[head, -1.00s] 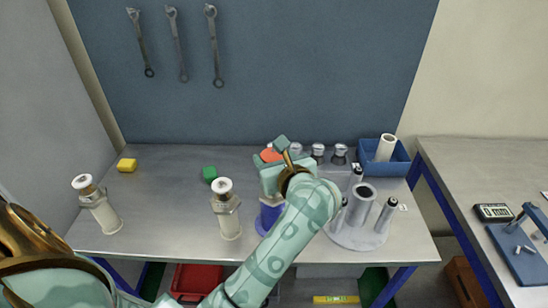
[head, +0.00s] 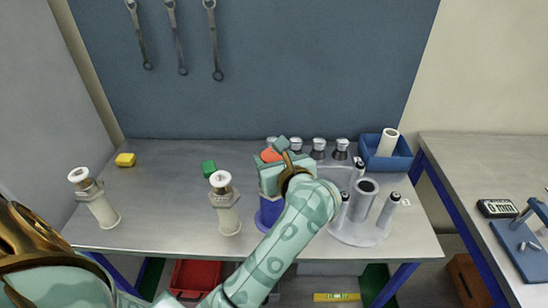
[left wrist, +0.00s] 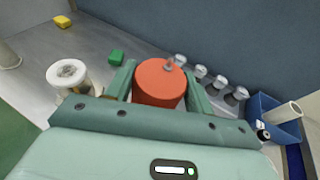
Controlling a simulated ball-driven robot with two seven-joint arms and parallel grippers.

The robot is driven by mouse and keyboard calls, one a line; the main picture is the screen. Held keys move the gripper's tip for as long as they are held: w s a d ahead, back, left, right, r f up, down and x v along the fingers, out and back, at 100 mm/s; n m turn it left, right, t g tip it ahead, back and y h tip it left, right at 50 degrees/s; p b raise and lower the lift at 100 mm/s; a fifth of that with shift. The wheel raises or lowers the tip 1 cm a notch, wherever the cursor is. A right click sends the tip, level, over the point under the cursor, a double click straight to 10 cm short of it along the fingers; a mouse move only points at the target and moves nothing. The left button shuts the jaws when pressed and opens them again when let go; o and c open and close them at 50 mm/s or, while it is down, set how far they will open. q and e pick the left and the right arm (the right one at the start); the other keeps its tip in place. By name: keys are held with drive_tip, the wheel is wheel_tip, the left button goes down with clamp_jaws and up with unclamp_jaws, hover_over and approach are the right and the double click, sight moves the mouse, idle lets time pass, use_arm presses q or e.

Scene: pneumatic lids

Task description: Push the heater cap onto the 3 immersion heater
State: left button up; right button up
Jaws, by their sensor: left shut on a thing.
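My left gripper (head: 272,172) is shut on an orange-red cylindrical cap (head: 269,155). In the left wrist view the cap (left wrist: 160,84) sits between the two green fingers, with a small metal fitting on its top. A blue cylinder (head: 267,214) stands directly below the gripper in the head view, partly hidden by my forearm. I cannot tell whether the cap touches it. No number 3 is readable, so I cannot tell which item is the 3 immersion heater. My right gripper is not in view.
Two cream cylinders with white tops (head: 225,205) (head: 97,205) stand on the left. A round grey stand (head: 345,234) with upright cylinders is close on the right. Several metal-topped items (head: 318,149) and a blue bin (head: 400,160) are behind. A green block (head: 209,169) lies left.

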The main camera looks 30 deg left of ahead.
use_arm(q)
drive_tip(key=shift+f+b, duration=0.75)
drive_tip(key=shift+f, duration=0.25)
drive_tip(key=o, duration=1)
drive_tip(key=shift+o, duration=0.2)
drive_tip(key=shift+d+r, duration=0.1)
